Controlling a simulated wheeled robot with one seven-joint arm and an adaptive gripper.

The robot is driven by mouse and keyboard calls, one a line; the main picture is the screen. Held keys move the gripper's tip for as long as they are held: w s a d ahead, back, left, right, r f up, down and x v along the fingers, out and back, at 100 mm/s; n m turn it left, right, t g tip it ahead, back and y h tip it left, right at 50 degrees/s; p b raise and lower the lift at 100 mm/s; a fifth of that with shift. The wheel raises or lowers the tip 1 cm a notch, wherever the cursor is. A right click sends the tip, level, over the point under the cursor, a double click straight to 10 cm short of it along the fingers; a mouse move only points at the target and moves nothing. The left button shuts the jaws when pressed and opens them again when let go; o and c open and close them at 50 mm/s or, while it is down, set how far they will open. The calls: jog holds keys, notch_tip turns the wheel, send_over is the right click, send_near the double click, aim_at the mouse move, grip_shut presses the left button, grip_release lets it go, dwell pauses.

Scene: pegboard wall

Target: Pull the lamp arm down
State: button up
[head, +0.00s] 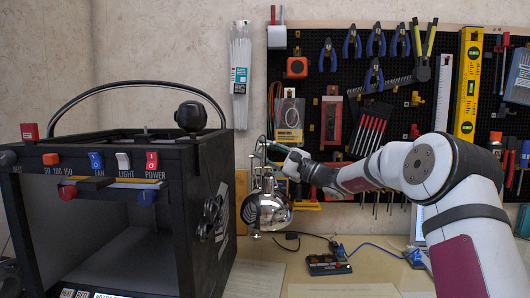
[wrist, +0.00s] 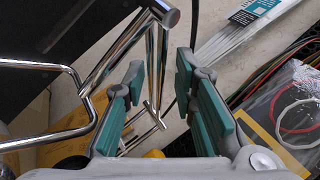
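The chrome lamp has a shiny round head (head: 268,207) hanging below my gripper (head: 268,152) in the head view, right of the black box-shaped machine. In the wrist view, the lamp arm (wrist: 122,52) shows as chrome tubes running from the top middle down to the left. My gripper (wrist: 156,78) is open there, its teal fingers spread apart. Thin chrome rods of the lamp show between the fingers, with gaps on both sides; I cannot tell whether they lie at fingertip depth. In the head view, my gripper hides part of the lamp's upper arm.
The black machine (head: 110,215) with a curved handle stands close on the left. A pegboard (head: 345,90) with tools is behind my arm. A bag of white cable ties (head: 240,70) hangs beside it. A small dark device (head: 328,265) with cables lies on the table.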

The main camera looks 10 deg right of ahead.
jog(key=v, duration=1.2)
